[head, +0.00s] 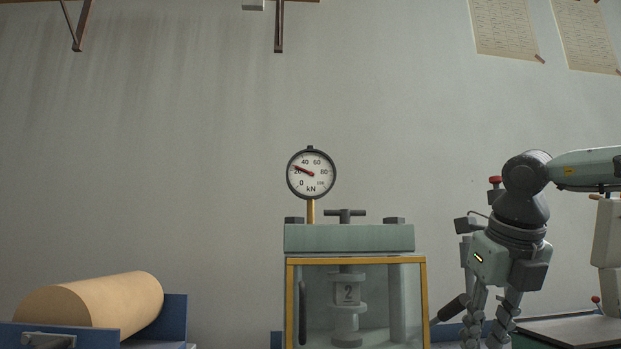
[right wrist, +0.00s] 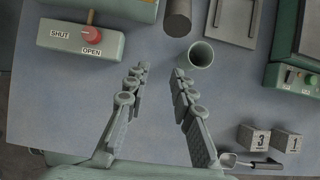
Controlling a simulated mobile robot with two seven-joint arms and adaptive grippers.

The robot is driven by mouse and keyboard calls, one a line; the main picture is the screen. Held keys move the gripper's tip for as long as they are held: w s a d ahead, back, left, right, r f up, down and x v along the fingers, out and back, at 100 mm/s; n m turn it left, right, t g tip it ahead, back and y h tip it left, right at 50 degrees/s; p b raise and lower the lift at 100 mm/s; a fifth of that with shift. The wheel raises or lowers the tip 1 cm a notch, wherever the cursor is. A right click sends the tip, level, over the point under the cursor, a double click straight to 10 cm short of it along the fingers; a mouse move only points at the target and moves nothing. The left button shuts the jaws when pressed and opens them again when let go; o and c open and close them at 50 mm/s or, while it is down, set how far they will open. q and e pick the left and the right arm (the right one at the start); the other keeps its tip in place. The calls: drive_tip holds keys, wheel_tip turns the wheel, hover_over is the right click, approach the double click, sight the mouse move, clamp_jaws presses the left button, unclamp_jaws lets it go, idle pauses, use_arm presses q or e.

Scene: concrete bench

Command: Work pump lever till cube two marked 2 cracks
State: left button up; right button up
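The cube marked 2 (head: 348,293) sits between the plates of the press (head: 349,238), behind a clear guard with a yellow frame (head: 425,300). I see no crack in it at this size. The round gauge (head: 311,174) on top has its needle between 20 and 40 kN. A dark rod like a lever handle (head: 450,308) slants up beside the press, left of my right gripper (head: 487,338). That gripper points down and is open, with empty space between its fingers (right wrist: 158,72) in the right wrist view. My left gripper is not in view.
In the right wrist view, a box with a red SHUT/OPEN knob (right wrist: 92,36) is at upper left. A hollow green tube (right wrist: 201,55) and a dark cylinder (right wrist: 178,18) are ahead. Cubes 3 (right wrist: 255,138) and 1 (right wrist: 287,141) are at lower right. A tan cylinder (head: 95,303) lies left.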

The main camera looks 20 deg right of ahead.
wheel_tip(320, 180, up, 7)
drive_tip(key=p, duration=0.5)
drive_tip(key=shift+r, duration=0.15)
drive_tip(key=shift+s, duration=0.1)
